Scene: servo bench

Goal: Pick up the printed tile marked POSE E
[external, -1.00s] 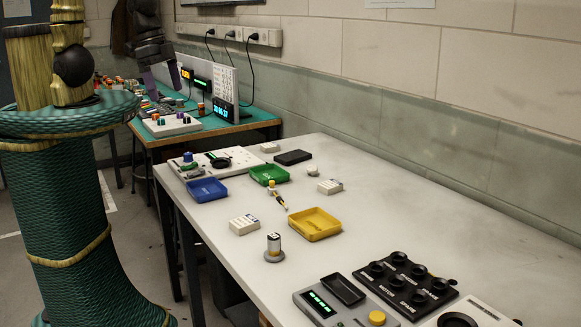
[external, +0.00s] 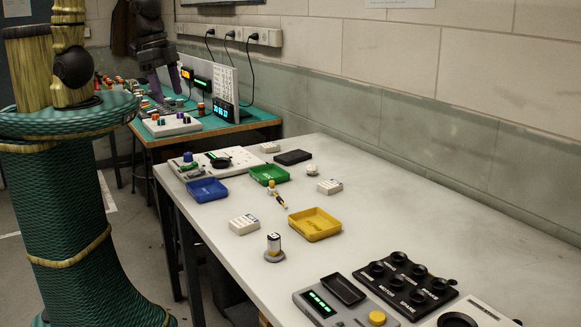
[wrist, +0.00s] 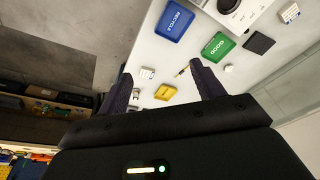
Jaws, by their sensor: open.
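Several small white blocks with dark print lie on the white bench. In the external view one lies at the front left (external: 243,225), one right of the green tray (external: 330,186), and one at the back (external: 270,147). The print is too small to tell which is POSE E. The wrist view shows one white block near the left finger (wrist: 147,73) and another at the top right (wrist: 289,13). My gripper (external: 164,92) is open and empty, high up and well apart from the blocks. Its two spread fingers show in the wrist view (wrist: 161,70).
Blue (external: 207,190), green (external: 270,175) and yellow (external: 315,224) trays stand on the bench. A screwdriver-like tool (external: 278,195), a metal cylinder (external: 274,246), a black box (external: 293,157) and a black knob panel (external: 405,285) also lie there. The bench's middle right is clear.

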